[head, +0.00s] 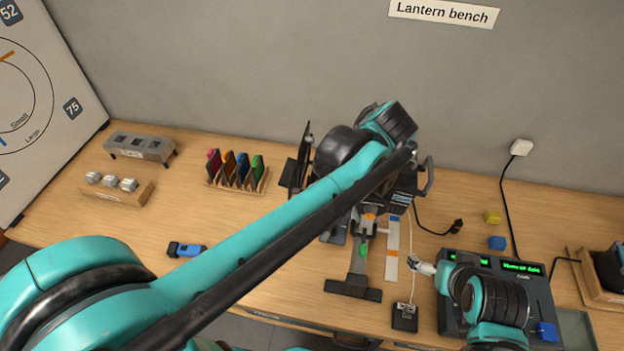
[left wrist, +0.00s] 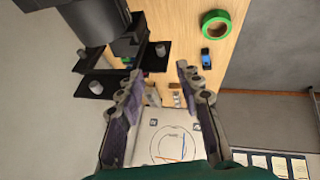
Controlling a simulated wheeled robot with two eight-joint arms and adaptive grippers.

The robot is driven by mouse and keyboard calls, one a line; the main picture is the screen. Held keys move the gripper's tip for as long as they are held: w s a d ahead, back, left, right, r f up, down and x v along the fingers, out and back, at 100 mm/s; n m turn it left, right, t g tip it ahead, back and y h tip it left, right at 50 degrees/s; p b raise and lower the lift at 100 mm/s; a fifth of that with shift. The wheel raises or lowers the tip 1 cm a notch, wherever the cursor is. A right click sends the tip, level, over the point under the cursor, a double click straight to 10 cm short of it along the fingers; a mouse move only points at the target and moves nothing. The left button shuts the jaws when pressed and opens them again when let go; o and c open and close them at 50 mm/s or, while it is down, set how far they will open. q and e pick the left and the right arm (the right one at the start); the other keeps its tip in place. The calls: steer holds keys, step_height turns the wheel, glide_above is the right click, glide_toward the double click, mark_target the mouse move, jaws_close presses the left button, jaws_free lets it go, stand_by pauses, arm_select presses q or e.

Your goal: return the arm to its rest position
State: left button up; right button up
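My left arm reaches across the head view from the lower left to above the bench middle, with its wrist next to a dark lantern (head: 402,190). My left gripper (left wrist: 158,88) shows in the left wrist view with its fingers wide apart and nothing between them. In the head view its fingertips are hard to make out beside the lantern. Black lantern flaps with knobs (left wrist: 98,86) lie close by its left finger. My right gripper (head: 423,266) is by the left edge of the fader console (head: 516,313); its fingers are too small to read.
Green tape (left wrist: 215,23) lies on the bench. Yellow and blue cubes and cables lie at the right. Bare bench shows at left.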

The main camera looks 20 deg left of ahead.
arm_select(q)
steer(key=shift+s+d+r, duration=0.1)
steer(key=shift+d+r, duration=0.1)
steer(key=shift+r, duration=0.1)
steer(key=s+a+f+m+t+h+b, duration=0.2)
steer(key=s+f+m+b, duration=0.3)
steer(key=f+m+b, duration=0.3)
steer(key=s+a+f+m+t+h+b, duration=0.2)
steer(key=s+a+f+m+h+b, duration=0.2)
steer(key=f+m, duration=0.7)
step_height(320, 180, down, 5)
steer(key=s+b, duration=0.2)
steer(key=b, duration=0.2)
steer(key=shift+a+t, duration=0.2)
steer(key=shift+t, duration=0.2)
stand_by(0.4)
